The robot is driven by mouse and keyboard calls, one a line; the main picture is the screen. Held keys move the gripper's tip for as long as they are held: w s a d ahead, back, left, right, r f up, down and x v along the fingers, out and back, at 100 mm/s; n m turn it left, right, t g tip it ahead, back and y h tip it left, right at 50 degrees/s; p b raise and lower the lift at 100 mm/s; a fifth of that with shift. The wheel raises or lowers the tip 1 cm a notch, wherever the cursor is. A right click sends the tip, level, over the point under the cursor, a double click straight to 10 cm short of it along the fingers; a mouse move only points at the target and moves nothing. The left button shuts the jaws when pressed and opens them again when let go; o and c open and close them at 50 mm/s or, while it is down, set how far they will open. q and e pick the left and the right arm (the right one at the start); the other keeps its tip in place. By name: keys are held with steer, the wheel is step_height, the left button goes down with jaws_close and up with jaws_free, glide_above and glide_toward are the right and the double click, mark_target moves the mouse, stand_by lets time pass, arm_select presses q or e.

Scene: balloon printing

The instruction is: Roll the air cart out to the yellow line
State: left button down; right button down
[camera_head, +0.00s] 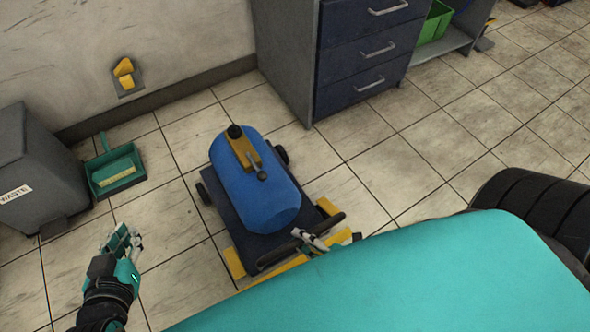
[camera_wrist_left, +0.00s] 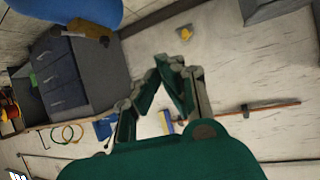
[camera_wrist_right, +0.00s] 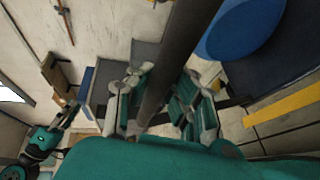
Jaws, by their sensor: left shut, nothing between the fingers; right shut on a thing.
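The air cart, a blue tank (camera_head: 256,185) on a dark wheeled platform (camera_head: 222,212), stands mid-floor in the head view. Its dark handle bar (camera_head: 335,220) is at the near end. My right gripper (camera_head: 310,240) is shut on the bar; in the right wrist view the bar (camera_wrist_right: 180,50) runs between the fingers. Yellow strips (camera_head: 235,263) show around the cart's near end; one also shows in the right wrist view (camera_wrist_right: 285,105). I cannot tell exactly how they lie relative to the wheels. My left gripper (camera_head: 122,240) is shut and empty, left of the cart.
A grey waste bin (camera_head: 40,165) and a green dustpan (camera_head: 116,170) stand to the left. A drawer cabinet (camera_head: 365,50) is behind the cart to the right. A black tyre (camera_head: 535,205) is at the right. Tiled floor between cabinet and tyre is clear.

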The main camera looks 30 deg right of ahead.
arm_select(q)
steer(key=shift+s+a+f+g, duration=0.2)
steer(key=shift+s+f+g, duration=0.2)
steer(key=shift+s+f, duration=0.25)
arm_select(e)
steer(key=shift+s, duration=0.7)
steer(key=c, duration=1.2)
jaws_free()
steer(key=shift+o, duration=0.2)
steer(key=shift+s+d, duration=0.1)
steer(key=v, duration=1.2)
steer(key=shift+r, duration=0.1)
